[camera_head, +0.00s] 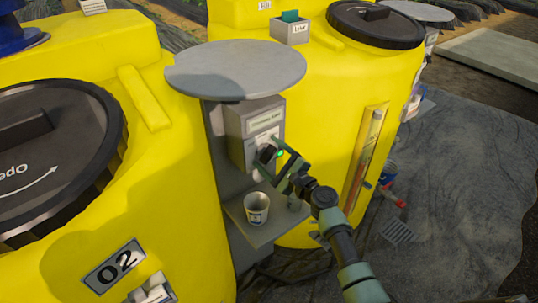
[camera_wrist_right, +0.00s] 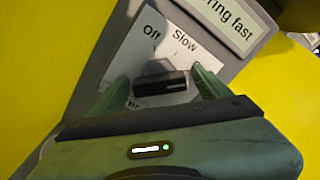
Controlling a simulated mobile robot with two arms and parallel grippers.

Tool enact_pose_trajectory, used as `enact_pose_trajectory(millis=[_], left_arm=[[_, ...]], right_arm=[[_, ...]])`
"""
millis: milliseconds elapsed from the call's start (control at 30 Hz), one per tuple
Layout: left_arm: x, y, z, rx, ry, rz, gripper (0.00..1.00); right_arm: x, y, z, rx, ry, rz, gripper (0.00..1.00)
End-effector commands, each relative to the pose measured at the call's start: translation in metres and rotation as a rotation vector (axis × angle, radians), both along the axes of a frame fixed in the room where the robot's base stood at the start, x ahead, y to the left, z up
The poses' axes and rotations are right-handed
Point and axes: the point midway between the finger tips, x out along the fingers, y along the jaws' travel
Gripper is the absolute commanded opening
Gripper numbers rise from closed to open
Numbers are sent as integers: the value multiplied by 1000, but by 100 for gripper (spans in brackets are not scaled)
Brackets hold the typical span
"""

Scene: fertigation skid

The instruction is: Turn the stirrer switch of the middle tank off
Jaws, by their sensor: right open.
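A grey switch box (camera_head: 252,122) stands under a round grey cover between two yellow tanks. Its black knob (camera_head: 265,154) also shows in the right wrist view (camera_wrist_right: 162,83), on a white plate (camera_wrist_right: 140,58) lettered "Off" and "Slow". There the knob's bar lies roughly crosswise; which end points is unclear, and the lower plate is partly hidden. A sign (camera_wrist_right: 228,20) above ends in "ring fast". My right gripper (camera_head: 272,160) is open at the knob, its fingers on either side of it (camera_wrist_right: 160,88); contact cannot be told. My left gripper is not in view.
The round cover (camera_head: 235,70) overhangs the box. A cup (camera_head: 257,208) stands on the shelf (camera_head: 240,228) below. The tank marked 02 (camera_head: 190,215) is at left; another tank (camera_head: 325,110) with a level tube (camera_head: 366,160) is at right.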

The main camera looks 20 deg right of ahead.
Motion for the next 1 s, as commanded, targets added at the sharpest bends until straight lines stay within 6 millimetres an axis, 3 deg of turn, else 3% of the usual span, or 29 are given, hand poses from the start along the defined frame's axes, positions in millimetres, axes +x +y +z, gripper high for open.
enact_pose_trajectory(millis=[233,267,467,767,1000], left_arm=[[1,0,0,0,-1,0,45],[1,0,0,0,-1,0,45],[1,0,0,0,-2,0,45],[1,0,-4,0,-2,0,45],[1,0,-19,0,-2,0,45]], right_arm=[[1,1,-1,-1,0,1,77],[1,1,-1,-1,0,1,72],[1,1,-1,-1,1,0,16],[1,0,-2,-33,-11,1,15],[1,0,-4,-156,-56,2,15]])
